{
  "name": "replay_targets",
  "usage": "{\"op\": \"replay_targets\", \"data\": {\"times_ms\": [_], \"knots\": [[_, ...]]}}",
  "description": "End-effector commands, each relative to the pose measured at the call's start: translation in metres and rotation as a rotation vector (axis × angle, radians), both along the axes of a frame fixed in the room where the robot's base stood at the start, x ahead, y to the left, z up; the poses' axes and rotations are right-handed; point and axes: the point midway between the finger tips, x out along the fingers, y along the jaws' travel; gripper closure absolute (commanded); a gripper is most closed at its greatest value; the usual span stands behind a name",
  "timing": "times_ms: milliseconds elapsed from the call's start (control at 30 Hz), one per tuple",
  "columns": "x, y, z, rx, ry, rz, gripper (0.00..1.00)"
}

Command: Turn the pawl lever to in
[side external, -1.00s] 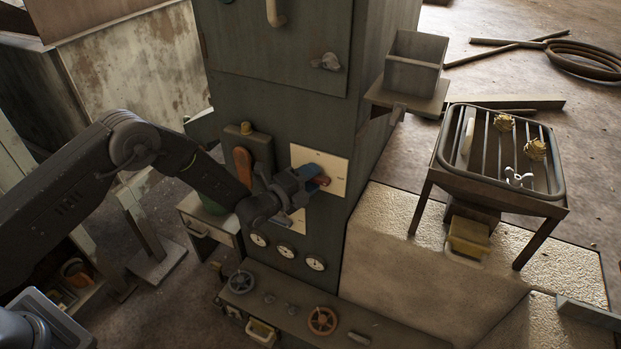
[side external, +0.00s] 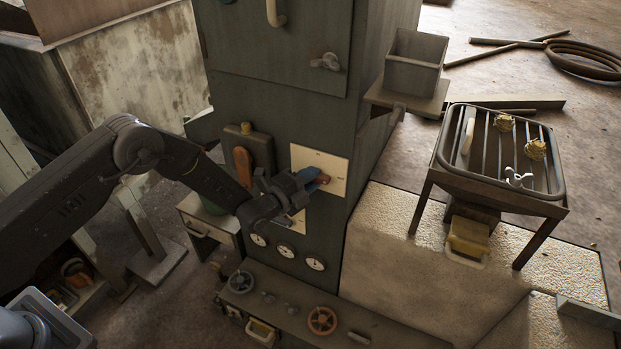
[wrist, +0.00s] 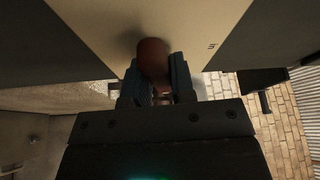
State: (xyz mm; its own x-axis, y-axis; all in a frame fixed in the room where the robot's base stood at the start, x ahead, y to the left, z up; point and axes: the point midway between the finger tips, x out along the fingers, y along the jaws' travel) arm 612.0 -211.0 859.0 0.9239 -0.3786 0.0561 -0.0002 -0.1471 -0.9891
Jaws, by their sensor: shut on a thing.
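The pawl lever has a reddish-brown handle (wrist: 153,60), seen in the wrist view between my fingers. It stands out from a cream plate (side external: 335,166) on the front of the dark green cabinet (side external: 275,115). My gripper (side external: 316,180) is at this plate in the side view, its blue fingers on either side of the handle. In the wrist view my gripper (wrist: 155,85) is shut on the handle.
An orange-handled lever (side external: 243,165) is on the cabinet left of the plate. Round gauges (side external: 286,250) sit below, above a ledge with handwheels (side external: 322,320). A rack on legs (side external: 503,150) stands at right.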

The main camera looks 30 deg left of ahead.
Motion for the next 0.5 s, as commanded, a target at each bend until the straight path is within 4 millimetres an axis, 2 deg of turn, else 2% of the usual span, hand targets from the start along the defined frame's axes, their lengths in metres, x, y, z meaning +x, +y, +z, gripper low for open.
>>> {"op": "replay_targets", "data": {"times_ms": [500], "knots": [[0.0001, -0.0011, -0.0025, -0.476, 0.0, 0.0, 1.0]]}}
